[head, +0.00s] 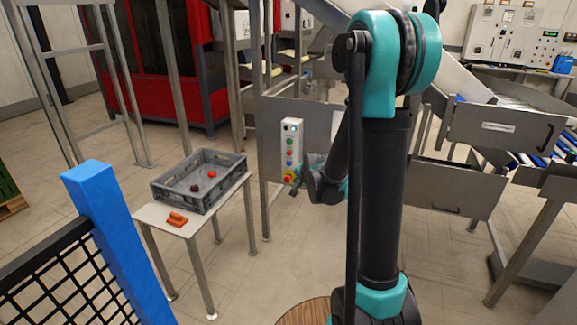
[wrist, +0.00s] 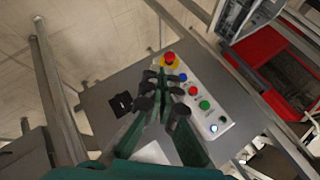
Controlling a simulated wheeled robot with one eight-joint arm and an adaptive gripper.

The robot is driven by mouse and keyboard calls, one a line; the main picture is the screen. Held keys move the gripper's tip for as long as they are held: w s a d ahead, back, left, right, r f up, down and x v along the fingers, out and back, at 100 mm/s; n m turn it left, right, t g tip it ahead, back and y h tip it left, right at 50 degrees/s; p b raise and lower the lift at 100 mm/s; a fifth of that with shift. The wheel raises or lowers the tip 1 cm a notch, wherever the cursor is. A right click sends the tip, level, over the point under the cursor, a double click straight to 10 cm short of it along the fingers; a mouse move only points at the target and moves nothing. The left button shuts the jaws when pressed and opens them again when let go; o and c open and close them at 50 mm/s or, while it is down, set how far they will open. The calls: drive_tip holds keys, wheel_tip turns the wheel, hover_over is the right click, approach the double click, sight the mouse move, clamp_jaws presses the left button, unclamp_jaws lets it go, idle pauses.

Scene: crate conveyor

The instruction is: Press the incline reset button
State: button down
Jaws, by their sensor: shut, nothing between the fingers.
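A white button box (head: 291,150) is mounted on a grey metal plate. It also shows in the wrist view (wrist: 211,115), with a red mushroom knob on a yellow ring (wrist: 169,60), then blue (wrist: 183,77), red (wrist: 193,90) and green (wrist: 204,104) buttons and a pale lit one (wrist: 214,128). The labels are too small to read, so I cannot tell which is the incline reset button. My gripper (wrist: 162,82) is shut and empty, its fingers in front of the box near the blue button. Contact cannot be told. In the head view my gripper (head: 297,188) is by the box's lower end.
A small table (head: 153,212) at left holds a grey crate (head: 205,207) with a few small items inside and an orange object (head: 177,219) beside it. A blue post (head: 115,235) with black mesh stands at front left. Conveyor frames (head: 455,187) stand at right.

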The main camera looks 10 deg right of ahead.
sight(289, 163)
drive_tip(key=w+a+f+m+t, duration=0.2)
drive_tip(key=w+a+f+m, duration=0.1)
drive_tip(key=w, duration=0.6)
drive_tip(key=w+a+f+m+t+y, duration=0.1)
drive_tip(key=w+a+f+m+t, duration=0.1)
drive_tip(key=w+f+m, duration=0.4)
drive_tip(key=w+a, duration=0.1)
drive_tip(key=w, duration=0.2)
drive_tip(key=shift+w, duration=0.1)
drive_tip(key=shift+w+d, duration=0.7)
drive_tip(key=shift+w, duration=0.6)
drive_tip(key=shift+w+d, duration=0.65)
drive_tip(key=shift+w, duration=0.6)
drive_tip(key=shift+w+d, duration=0.7)
drive_tip(key=shift+w, duration=0.6)
drive_tip(key=shift+w, duration=0.1)
drive_tip(key=shift+w+d, duration=0.2)
drive_tip(key=shift+w, duration=0.05)
